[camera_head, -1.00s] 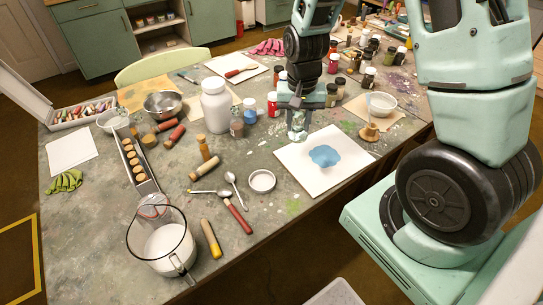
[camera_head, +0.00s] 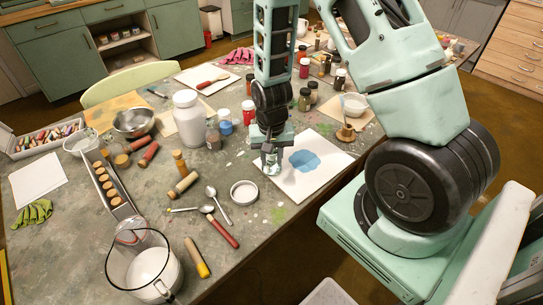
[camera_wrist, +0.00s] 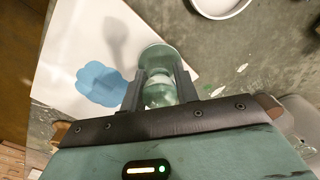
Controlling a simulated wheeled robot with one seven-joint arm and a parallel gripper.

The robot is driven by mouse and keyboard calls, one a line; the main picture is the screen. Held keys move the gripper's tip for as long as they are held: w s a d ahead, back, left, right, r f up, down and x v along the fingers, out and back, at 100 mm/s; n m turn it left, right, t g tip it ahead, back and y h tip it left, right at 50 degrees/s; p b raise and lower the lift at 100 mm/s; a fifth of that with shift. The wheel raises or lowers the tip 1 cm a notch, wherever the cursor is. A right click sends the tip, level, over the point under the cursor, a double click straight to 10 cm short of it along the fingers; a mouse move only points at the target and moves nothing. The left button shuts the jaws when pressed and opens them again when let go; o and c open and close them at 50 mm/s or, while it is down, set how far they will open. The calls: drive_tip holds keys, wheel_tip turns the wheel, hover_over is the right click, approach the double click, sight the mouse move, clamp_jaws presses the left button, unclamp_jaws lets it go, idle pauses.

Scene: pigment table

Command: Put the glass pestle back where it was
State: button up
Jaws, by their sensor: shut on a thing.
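In the head view my gripper (camera_head: 270,158) hangs downward at the left edge of a white sheet (camera_head: 325,168) with a blue paint patch (camera_head: 304,160). The pestle (camera_head: 270,168) is small there and partly hidden by the fingers. A shadow on the sheet in the wrist view suggests it is held above the surface. I cannot tell the exact gap.
A round white lid or dish (camera_head: 244,192) lies just left of my gripper, with spoons (camera_head: 216,205) beyond it. A white jar (camera_head: 189,118) and several pigment bottles (camera_head: 249,112) stand behind. A wooden-based item (camera_head: 346,133) stands right of the sheet.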

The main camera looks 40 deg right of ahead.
drive_tip(key=shift+f, duration=0.1)
drive_tip(key=o, duration=0.8)
drive_tip(key=shift+o, duration=0.2)
wheel_tip(320, 180, up, 12)
drive_tip(key=shift+f, duration=0.1)
drive_tip(key=s+a+r+n+y, duration=0.1)
drive_tip(key=s+a+r+n, duration=0.35)
drive_tip(key=a, duration=0.45)
drive_tip(key=s+a+r+n, duration=0.4)
drive_tip(key=s+a+n, duration=0.1)
drive_tip(key=a, duration=0.4)
drive_tip(key=s+a+r+n, duration=0.2)
drive_tip(key=s+a+n, duration=0.2)
drive_tip(key=s, duration=0.4)
drive_tip(key=shift+s+a+n, duration=0.15)
drive_tip(key=shift+a+n, duration=0.1)
drive_tip(key=shift+n, duration=0.3)
